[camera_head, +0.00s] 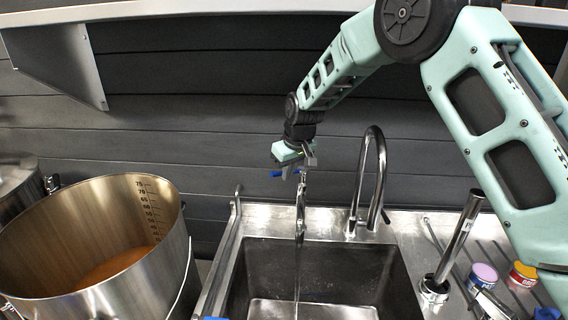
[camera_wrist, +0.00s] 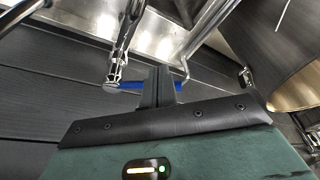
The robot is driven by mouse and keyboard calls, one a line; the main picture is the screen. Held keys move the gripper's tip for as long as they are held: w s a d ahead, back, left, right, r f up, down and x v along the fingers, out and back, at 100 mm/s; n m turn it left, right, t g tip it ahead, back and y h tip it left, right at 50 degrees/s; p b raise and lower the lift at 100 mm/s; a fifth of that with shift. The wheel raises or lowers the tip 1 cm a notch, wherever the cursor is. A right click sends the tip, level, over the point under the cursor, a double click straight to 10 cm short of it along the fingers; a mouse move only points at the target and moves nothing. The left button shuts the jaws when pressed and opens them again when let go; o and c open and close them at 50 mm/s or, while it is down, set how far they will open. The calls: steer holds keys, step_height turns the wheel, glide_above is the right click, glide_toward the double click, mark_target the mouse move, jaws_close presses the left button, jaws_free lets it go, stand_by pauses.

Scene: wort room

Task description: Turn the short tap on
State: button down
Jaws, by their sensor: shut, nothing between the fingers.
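The short tap (camera_head: 300,205) stands at the back of the sink, left of a tall curved tap. A thin stream of water (camera_head: 297,268) falls from its spout into the basin. Its blue lever (camera_head: 276,174) shows just below my gripper (camera_head: 298,168). In the wrist view the short tap (camera_wrist: 120,48) is upper left, with the blue lever (camera_wrist: 131,86) reaching sideways from it to my fingers (camera_wrist: 159,84). The fingers are shut with nothing between them, at or very near the lever; contact cannot be told. They hide part of the lever.
The tall curved tap (camera_head: 373,170) is close on the right. A large steel pot (camera_head: 85,225) with amber liquid stands left of the sink (camera_head: 330,255). An upright steel tube (camera_head: 458,240) and small purple (camera_head: 483,274) and yellow-red (camera_head: 523,275) tubs are on the right. A shelf runs above.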

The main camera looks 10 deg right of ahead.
mark_target(279, 173)
steer(key=shift+w+a+f+p, duration=0.1)
steer(key=shift+w+a+p, duration=0.1)
steer(key=shift+w, duration=0.25)
steer(key=shift+w+a+f+p, duration=0.1)
steer(key=shift+w+a+p, duration=0.1)
steer(key=shift+w, duration=0.25)
steer(key=shift+w+a+m+b, duration=0.2)
steer(key=shift+w+a+m, duration=0.15)
steer(key=shift+w, duration=0.2)
steer(key=shift+w+a+m+b, duration=0.2)
steer(key=shift+w+m, duration=0.15)
steer(key=shift+w, duration=0.15)
